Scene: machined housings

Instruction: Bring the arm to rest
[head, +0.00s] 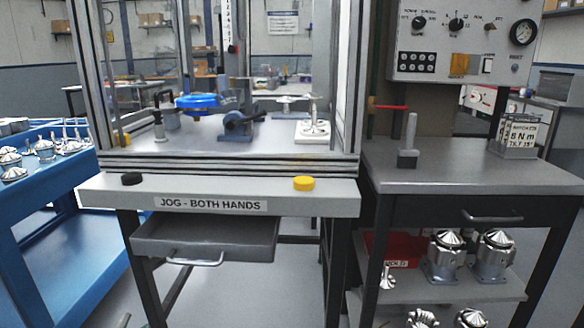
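Neither of my grippers shows in the head view, and I cannot make out either of my arms. In front of me stands a framed work cell with a bench (110,193) labelled "JOG - BOTH HANDS". A black button (132,179) is at the left of its front ledge and a yellow button (304,183) at the right. Inside the frame are a blue round part (197,101), a dark blue-grey fixture (240,122) and a shiny metal part on a white base (312,138).
A drawer (205,240) under the bench stands pulled out. A blue cart (60,258) with several metal parts is at the left. A grey side bench (440,178) with metal housings (443,256) on its shelf is at the right, below a control panel (462,40).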

